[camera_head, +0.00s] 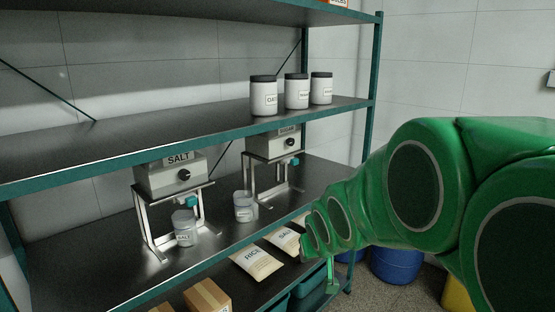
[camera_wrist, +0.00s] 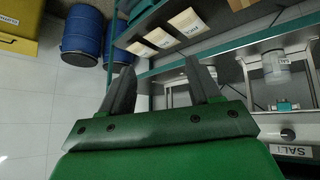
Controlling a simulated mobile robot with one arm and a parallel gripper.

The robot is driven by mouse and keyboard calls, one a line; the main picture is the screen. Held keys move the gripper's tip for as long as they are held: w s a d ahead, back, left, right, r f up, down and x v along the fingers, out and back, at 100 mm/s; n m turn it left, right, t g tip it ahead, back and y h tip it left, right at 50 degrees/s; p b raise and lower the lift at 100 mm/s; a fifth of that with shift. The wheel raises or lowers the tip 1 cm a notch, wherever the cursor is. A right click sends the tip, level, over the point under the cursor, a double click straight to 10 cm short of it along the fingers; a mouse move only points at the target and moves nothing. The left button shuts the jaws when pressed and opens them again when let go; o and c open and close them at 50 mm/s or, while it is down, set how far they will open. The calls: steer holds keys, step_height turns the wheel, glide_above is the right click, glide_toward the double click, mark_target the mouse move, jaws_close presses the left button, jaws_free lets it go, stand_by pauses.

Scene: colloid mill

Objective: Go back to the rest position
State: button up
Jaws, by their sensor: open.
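My gripper shows in the wrist view (camera_wrist: 160,82) with its two dark fingers apart and nothing between them. The gripper is apart from all of these.
The shelving (camera_head: 230,127) carries several lidded canisters, among them one (camera_head: 264,97). Bags such as the rice bag (camera_head: 256,262) and a cardboard box (camera_head: 207,297) lie on a lower shelf. Blue barrels (camera_head: 397,265) and a yellow container (camera_head: 457,294) stand on the floor at right.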

steer(key=s+d+f+g, duration=0.1)
steer(key=s+d+g, duration=0.1)
steer(key=s, duration=0.9)
steer(key=s+d+f+m+g, duration=0.1)
steer(key=s+g, duration=0.3)
steer(key=s, duration=0.7)
steer(key=s+d+f+m+g, duration=0.1)
steer(key=s+d+g, duration=0.1)
steer(key=s, duration=0.9)
steer(key=shift+s+d+g, duration=0.3)
steer(key=shift+g, duration=0.5)
